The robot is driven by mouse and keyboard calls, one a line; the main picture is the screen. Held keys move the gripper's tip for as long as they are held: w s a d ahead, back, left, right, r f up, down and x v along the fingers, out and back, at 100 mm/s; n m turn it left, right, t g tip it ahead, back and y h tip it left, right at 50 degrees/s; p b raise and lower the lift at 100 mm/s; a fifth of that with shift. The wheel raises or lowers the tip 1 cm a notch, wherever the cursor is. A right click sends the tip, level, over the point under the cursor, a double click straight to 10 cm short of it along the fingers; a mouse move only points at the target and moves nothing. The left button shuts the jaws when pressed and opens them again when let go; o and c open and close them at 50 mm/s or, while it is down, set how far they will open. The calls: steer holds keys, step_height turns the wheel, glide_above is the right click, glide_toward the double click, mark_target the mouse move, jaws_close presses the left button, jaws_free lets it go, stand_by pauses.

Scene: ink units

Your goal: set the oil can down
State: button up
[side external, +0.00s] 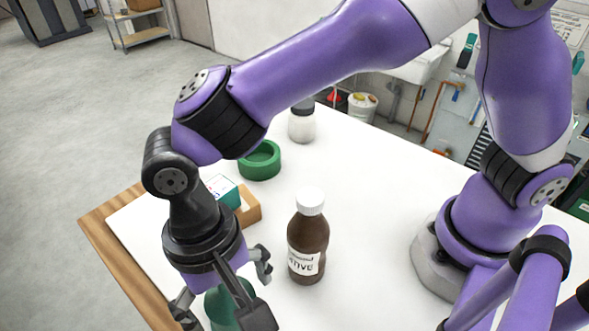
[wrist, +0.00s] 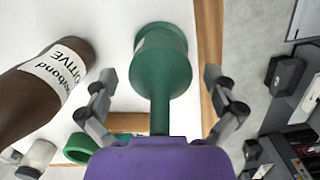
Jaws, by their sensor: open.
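The green oil can (wrist: 163,62) is in the wrist view, with its wide body near the top and its narrow neck pointing toward my gripper's purple body. Part of a pale label shows on its left side. In the side view the can (side external: 221,307) is mostly hidden by my gripper and cut by the bottom edge. My gripper (wrist: 160,85) is open, with fingers spread on both sides of the can and visible gaps to it. In the side view my gripper (side external: 222,290) is low over the near-left table. The can's base contact is hidden.
A brown bottle (side external: 308,243) with a white cap stands close to the right of my gripper. Behind are a green ring-shaped holder (side external: 259,160), a small teal-and-white box (side external: 223,190) by a wooden block (side external: 248,207), and a white jar (side external: 302,125). The table's wooden edge (side external: 112,245) is left.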

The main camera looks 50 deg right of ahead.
steer(key=shift+r, duration=0.1)
steer(key=r, duration=0.5)
steer(key=w+r, duration=0.1)
steer(key=r, duration=0.1)
steer(key=shift+d+r, duration=0.1)
steer(key=shift+r, duration=0.05)
steer(key=w+d+r+n+t+y, duration=0.1)
steer(key=d+r+t, duration=0.15)
steer(key=d, duration=0.65)
steer(key=w+d+r+t+y, duration=0.1)
steer(key=w+d+r+t, duration=0.15)
steer(key=d, duration=0.65)
steer(key=s+d+n+t+h, duration=0.1)
steer(key=s+d, duration=0.3)
steer(key=d, duration=0.6)
steer(key=shift+f+t+h, duration=0.4)
steer(key=shift+t+h, duration=0.1)
steer(key=shift+h, duration=0.1)
